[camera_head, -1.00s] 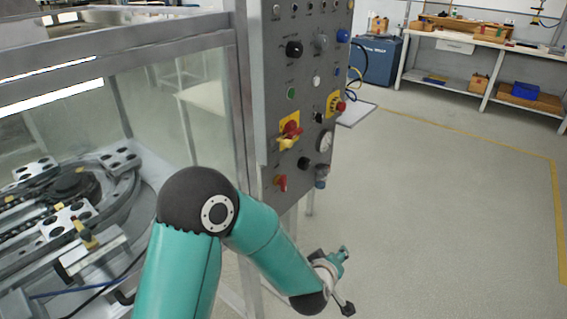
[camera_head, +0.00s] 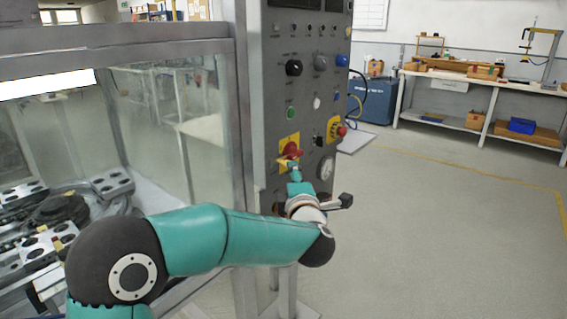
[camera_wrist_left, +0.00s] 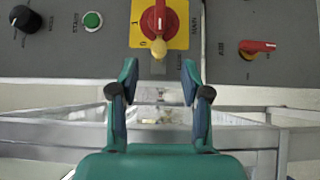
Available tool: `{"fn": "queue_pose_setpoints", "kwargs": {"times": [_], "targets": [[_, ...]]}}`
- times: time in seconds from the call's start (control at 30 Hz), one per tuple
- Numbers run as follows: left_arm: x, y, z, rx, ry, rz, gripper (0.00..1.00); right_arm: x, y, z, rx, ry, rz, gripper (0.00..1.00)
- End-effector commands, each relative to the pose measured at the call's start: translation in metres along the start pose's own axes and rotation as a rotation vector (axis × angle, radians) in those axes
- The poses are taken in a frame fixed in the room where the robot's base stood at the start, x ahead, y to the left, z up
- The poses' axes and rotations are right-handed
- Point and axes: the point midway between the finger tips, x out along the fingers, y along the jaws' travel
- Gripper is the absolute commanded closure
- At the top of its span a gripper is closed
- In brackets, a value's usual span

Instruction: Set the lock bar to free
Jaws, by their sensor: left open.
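The grey control panel carries a red main switch knob (camera_wrist_left: 160,19) on a yellow plate (camera_wrist_left: 142,30); the knob also shows in the head view (camera_head: 291,149). What looks like the lock bar (camera_wrist_left: 158,48) is a short yellow piece just below the knob, pointing down toward me. My left gripper (camera_wrist_left: 159,74) is open and empty. Its two fingers point at the panel, one on each side of the lock bar's line, with the bar a little beyond the tips. In the head view the left gripper (camera_head: 295,169) is close under the knob and partly covers that area. My right gripper is not in view.
A red-handled valve (camera_wrist_left: 257,46) sits to the right on the panel, and a green button (camera_wrist_left: 92,20) and black knob (camera_wrist_left: 26,19) to the left. A glass-walled cell (camera_head: 170,120) stands left. Open floor (camera_head: 450,210) lies to the right.

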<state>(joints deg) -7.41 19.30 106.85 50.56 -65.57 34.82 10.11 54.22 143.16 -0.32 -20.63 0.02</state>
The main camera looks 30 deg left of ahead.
Motion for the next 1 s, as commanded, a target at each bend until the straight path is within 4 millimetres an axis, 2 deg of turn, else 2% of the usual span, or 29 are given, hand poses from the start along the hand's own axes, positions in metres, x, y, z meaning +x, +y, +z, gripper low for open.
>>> {"fn": "queue_pose_setpoints", "kwargs": {"times": [0.1, 0.33, 0.5, 0.8, 0.87, 1.0], "targets": [[0.027, 0.0, -0.001, 0.001, 0.004, 0.0, 0.53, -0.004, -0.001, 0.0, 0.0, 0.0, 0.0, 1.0], [0.062, 0.0, -0.001, 0.002, 0.002, -0.001, 0.53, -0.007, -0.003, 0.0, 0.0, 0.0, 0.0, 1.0], [0.073, 0.0, -0.001, 0.003, 0.0, 0.0, 0.53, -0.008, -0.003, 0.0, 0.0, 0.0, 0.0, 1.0], [0.075, -0.001, -0.001, 0.002, 0.0, 0.0, 0.53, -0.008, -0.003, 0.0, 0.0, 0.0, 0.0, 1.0], [0.075, -0.001, -0.001, 0.002, 0.0, 0.0, 0.61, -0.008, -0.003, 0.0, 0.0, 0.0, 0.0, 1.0], [0.075, 0.0, -0.001, 0.002, 0.001, 0.0, 0.84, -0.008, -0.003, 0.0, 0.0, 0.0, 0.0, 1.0]]}}
